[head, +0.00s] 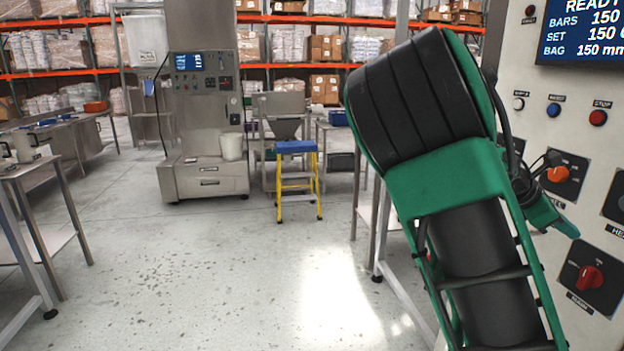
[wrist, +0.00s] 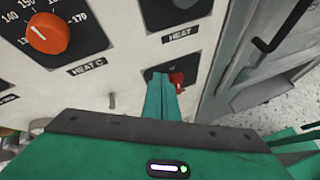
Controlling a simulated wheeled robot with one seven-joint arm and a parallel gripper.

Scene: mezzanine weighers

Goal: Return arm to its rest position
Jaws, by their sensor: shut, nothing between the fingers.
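My green arm rises large at the right of the head view, beside a pale control panel (head: 522,75). My gripper (wrist: 161,88) shows in the wrist view with its narrow green fingers together and nothing between them. The fingertips overlap a red knob (wrist: 177,79) on the panel; I cannot tell whether they touch it. An orange knob (wrist: 48,33) marked HEAT C is at the upper left of the wrist view.
The panel has blue (head: 553,110) and red (head: 598,118) buttons near my arm. Steel table legs (head: 372,215) stand left of the arm. A yellow step stool (head: 297,185) and a steel machine (head: 203,125) stand farther back. The floor (head: 190,270) between is clear.

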